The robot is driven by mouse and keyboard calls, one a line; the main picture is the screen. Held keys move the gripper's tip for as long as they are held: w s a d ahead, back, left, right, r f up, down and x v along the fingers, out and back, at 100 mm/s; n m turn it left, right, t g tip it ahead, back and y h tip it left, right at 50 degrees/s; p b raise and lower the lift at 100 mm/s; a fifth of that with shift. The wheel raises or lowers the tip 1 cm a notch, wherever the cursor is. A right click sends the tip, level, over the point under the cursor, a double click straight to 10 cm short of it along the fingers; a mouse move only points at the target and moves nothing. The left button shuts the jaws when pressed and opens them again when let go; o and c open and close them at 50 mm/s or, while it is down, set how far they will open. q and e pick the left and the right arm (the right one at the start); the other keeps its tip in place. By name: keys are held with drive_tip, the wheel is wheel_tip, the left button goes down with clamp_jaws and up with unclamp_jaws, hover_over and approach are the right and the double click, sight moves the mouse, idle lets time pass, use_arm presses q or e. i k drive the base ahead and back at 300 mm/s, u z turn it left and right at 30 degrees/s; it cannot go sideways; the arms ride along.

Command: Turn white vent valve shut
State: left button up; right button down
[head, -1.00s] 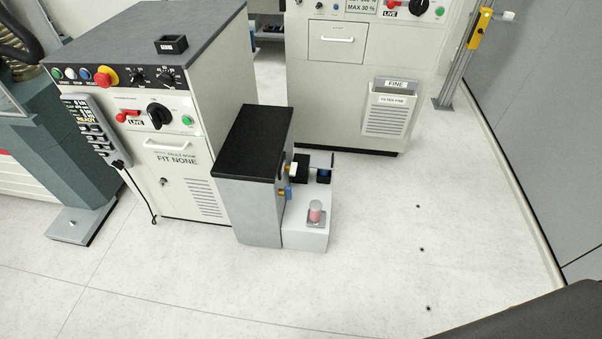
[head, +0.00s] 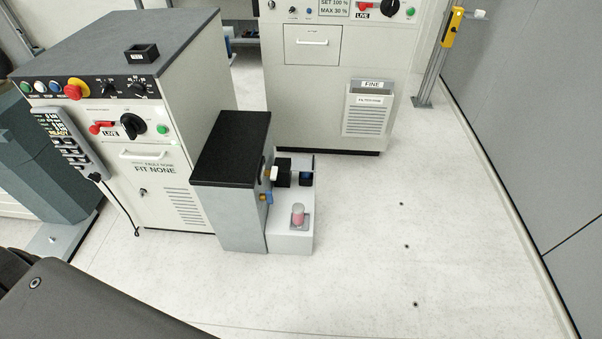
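A small white knob or lever (head: 273,173) sticks out of the right side of a low grey unit with a black top (head: 232,150); it looks like the vent valve. A blue knob (head: 266,197) with a yellowish part sits below it on the same side. The angle of the white part is too small to read. Neither gripper is in view. A dark arm link of mine (head: 90,305) fills the lower left corner, well apart from the unit.
The unit's white base (head: 290,242) carries a jar with pink contents (head: 298,214) and black parts (head: 284,172). A control cabinet (head: 175,185) stands close on its left, another cabinet (head: 322,100) behind. A post with a yellow block (head: 453,27) stands far right. Floor in front and right is clear.

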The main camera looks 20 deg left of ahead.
sight(273, 173)
drive_tip(key=i, duration=0.6)
drive_tip(key=u, duration=0.1)
drive_tip(key=k, duration=1.2)
drive_tip(key=z, duration=1.15)
drive_tip(key=i, duration=2.95)
drive_tip(key=u, duration=1.1)
drive_tip(key=i, duration=1.25)
drive_tip(key=u, duration=1.7)
drive_tip(key=i, duration=0.65)
drive_tip(key=u, duration=0.5)
